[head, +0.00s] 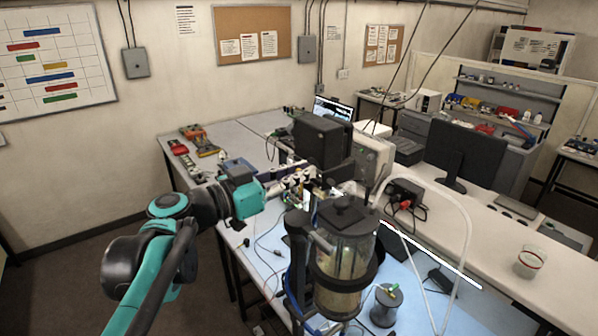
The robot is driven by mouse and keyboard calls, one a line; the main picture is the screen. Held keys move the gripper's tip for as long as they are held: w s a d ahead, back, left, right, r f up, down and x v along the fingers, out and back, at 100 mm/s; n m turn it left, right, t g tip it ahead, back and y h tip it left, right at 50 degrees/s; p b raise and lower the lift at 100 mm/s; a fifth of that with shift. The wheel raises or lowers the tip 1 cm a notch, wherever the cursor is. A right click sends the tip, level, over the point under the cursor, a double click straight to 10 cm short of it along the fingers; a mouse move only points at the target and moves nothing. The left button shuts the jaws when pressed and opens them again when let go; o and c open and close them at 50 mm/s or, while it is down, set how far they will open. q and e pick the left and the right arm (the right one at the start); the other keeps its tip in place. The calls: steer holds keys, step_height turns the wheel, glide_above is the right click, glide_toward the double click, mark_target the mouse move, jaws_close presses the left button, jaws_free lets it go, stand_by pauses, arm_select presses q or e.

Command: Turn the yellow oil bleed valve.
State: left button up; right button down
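A clear sealed cylinder (344,252) with a dark lid stands at the front of the blue-topped bench, held by a black band. A small yellowish fitting (322,242) shows on its left side. I cannot tell for sure whether this is the yellow oil bleed valve. A small grey canister (384,306) with a green and yellow piece on top stands to the right of the cylinder. My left gripper (296,183) is behind and left of the cylinder, above the bench. Its fingers blend into the clutter, so their opening is unclear. I do not see my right gripper.
A clear hose arches over the bench right of the cylinder. A black box (322,140) and a monitor (460,152) stand behind. A glass beaker (530,262) is at the far right. Thin cables lie on the bench left of the cylinder.

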arm_select(q)
jaws_close()
steer(key=shift+w+a+f+n+b, duration=0.1)
steer(key=shift+w+a+n+b, duration=0.15)
steer(key=shift+n, duration=0.9)
steer(key=shift+w+a+f+n+b, duration=0.1)
steer(key=shift+w+a+n+b, duration=0.2)
steer(key=shift+n, duration=0.9)
steer(key=shift+w+a+f+n+b, duration=0.1)
steer(key=shift+w+n, duration=0.25)
steer(key=shift+n, duration=0.8)
steer(key=o, duration=0.7)
jaws_free()
steer(key=shift+o, duration=0.2)
steer(key=shift+a, duration=0.1)
steer(key=v, duration=1.2)
steer(key=shift+c, duration=0.3)
